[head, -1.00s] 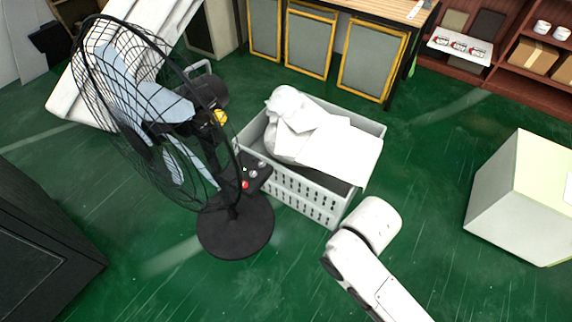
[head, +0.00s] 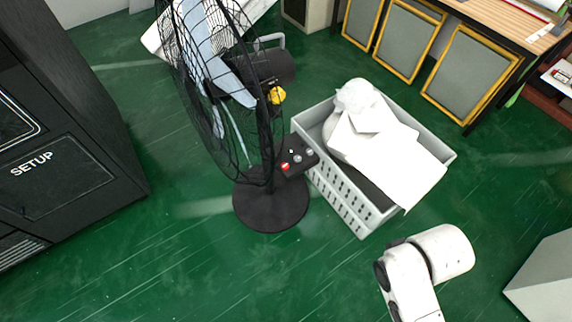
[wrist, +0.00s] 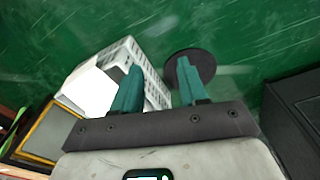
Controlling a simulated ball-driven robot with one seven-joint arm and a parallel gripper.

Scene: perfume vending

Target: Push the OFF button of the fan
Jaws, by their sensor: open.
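The black fan (head: 225,75) stands on a round black base (head: 270,207) in the head view, left of the middle. Its small black control box (head: 297,160) sits on the post and carries a red button (head: 285,166) and grey buttons. Which one is OFF cannot be read here. The wrist view shows the round base (wrist: 190,68) beyond my gripper. My gripper (wrist: 160,80) shows in the wrist view with two teal fingers apart and nothing between them. In the head view only a white part of my arm shows at lower right, and the gripper is out of sight.
A light grey crate (head: 352,212) with white items in it stands right beside the fan's control box. A black cabinet marked SETUP (head: 60,150) stands at the left. Yellow-framed panels (head: 470,75) lean under a table at the back. Green floor in front is clear.

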